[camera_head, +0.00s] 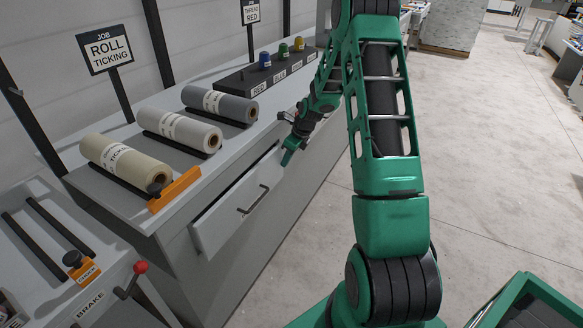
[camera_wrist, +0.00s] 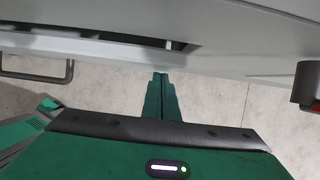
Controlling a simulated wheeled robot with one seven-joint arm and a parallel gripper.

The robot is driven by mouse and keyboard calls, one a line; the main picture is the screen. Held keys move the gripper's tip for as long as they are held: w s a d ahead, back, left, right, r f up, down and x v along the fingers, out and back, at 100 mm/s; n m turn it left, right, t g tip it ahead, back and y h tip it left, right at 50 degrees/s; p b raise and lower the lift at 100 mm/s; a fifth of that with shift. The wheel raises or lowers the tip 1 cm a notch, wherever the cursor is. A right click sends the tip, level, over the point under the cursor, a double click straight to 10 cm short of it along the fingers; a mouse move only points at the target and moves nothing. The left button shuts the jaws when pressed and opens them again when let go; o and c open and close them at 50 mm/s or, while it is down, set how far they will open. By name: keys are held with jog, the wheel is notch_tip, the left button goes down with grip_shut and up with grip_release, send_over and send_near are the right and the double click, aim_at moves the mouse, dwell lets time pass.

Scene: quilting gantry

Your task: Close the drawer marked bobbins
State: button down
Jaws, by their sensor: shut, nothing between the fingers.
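A grey drawer (camera_head: 225,215) with a dark bar handle (camera_head: 253,200) stands pulled out from the front of the bench. No bobbins marking is readable on it. My gripper (camera_head: 288,158) has its green fingers together and empty, just beyond the drawer's far end and close to the bench front. In the wrist view the closed fingertips (camera_wrist: 160,76) point at the pale cabinet edge, beside a dark gap. A dark handle (camera_wrist: 68,70) shows at the left there. Whether the fingertips touch anything, I cannot tell.
Fabric rolls (camera_head: 125,162) lie on the bench top, with an orange clamp (camera_head: 175,189) at its front edge. A dark rack (camera_head: 265,75) holds coloured spools farther back. A red-knobbed brake lever (camera_head: 140,267) sits at lower left. The floor (camera_head: 480,160) to the right is open.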

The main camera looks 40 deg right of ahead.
jog(key=shift+w+a, duration=0.3)
jog(key=shift+w, duration=0.25)
jog(key=shift+w+a, duration=0.3)
jog(key=shift+w, duration=0.25)
jog(key=shift+w+a+r, duration=0.1)
jog(key=shift+w+a, duration=0.1)
jog(key=shift+w, duration=0.1)
jog(key=shift+w+a+r, duration=0.1)
jog(key=shift+a, duration=0.05)
send_near(280, 152)
jog(key=s+d+f, duration=0.2)
jog(key=s+f, duration=0.1)
jog(key=shift+s+d+f, duration=0.1)
jog(key=shift+s+d, duration=0.05)
jog(key=shift+d, duration=0.05)
